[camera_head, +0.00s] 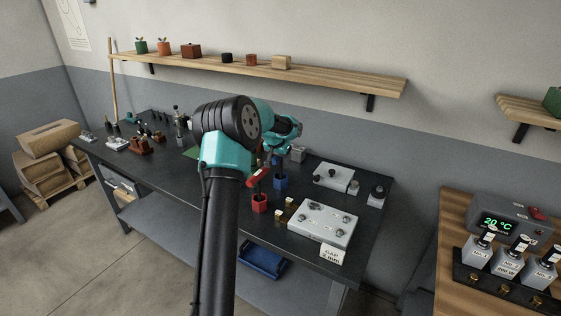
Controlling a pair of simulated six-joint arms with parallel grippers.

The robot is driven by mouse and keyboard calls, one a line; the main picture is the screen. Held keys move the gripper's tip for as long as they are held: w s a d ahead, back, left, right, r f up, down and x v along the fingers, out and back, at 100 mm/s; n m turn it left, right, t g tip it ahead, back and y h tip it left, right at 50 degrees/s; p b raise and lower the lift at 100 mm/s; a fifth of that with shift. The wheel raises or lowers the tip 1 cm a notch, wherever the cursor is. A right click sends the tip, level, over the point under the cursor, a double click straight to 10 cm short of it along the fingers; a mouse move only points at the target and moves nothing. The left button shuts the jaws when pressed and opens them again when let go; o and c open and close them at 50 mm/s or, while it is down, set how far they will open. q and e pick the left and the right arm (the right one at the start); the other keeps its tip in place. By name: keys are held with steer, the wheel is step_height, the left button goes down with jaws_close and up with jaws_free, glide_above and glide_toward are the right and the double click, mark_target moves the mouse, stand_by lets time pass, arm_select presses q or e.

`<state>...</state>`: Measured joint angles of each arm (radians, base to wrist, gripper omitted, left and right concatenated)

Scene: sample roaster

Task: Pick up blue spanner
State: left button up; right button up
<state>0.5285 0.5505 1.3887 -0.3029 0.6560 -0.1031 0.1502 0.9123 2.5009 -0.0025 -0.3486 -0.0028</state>
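A blue holder (281,182) stands on the dark workbench (210,190), with a small blue piece (277,161) just above it that may be part of the blue spanner. A red holder (260,203) stands to its front left, with a red spanner-like piece (258,178) above it. My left arm comes up through the middle, and its teal wrist bends away over the bench behind these holders. My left gripper (280,150) is near the blue piece, but its fingers are mostly hidden and too small to judge. My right gripper is out of view.
A metal plate (324,222) with a gap label and another plate (336,177) lie right of the holders. Small brass blocks (284,209) stand close by. A wall shelf (330,79) runs behind.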

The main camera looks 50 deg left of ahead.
arm_select(q)
jaws_close()
stand_by(0.3)
steer(key=shift+r, duration=0.15)
step_height(320, 180, up, 10)
steer(key=shift+f, duration=0.15)
stand_by(0.5)
stand_by(0.4)
